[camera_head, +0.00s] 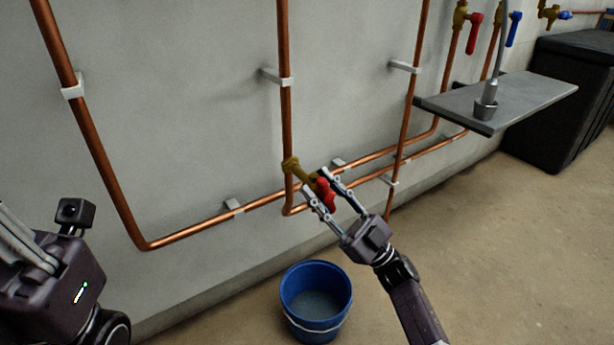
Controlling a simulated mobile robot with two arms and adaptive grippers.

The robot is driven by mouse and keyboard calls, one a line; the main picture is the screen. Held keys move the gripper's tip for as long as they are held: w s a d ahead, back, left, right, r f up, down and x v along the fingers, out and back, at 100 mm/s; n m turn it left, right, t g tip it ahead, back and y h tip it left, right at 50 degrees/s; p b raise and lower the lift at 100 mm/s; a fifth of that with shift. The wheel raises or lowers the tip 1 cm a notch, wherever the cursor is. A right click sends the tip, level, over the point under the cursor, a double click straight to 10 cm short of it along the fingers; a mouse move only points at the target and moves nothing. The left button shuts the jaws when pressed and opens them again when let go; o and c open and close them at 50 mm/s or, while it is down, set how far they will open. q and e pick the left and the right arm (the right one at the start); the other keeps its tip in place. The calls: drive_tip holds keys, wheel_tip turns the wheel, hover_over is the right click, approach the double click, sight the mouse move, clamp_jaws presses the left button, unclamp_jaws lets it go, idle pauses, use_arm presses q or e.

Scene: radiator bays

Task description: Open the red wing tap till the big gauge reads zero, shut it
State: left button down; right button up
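The red wing tap (326,194) is on a brass valve (297,170) at the lower part of the middle copper pipe. My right gripper (313,180) is at the tap, its two fingers apart on either side of the red handle. I cannot tell whether the fingers touch it. My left gripper (22,238) is at the lower left edge, partly cut off, with its fingertips out of frame. No gauge is in view.
A blue bucket (316,325) with grey contents stands on the floor below the tap. A grey shelf (535,95) juts out at right, with a black box (565,95) behind it. Copper pipes (205,231) run along the wall. The right floor is clear.

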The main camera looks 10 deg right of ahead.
drive_tip(key=shift+b+x, duration=0.3)
drive_tip(key=shift+x, duration=1.75)
drive_tip(key=shift+c, duration=0.4)
clamp_jaws()
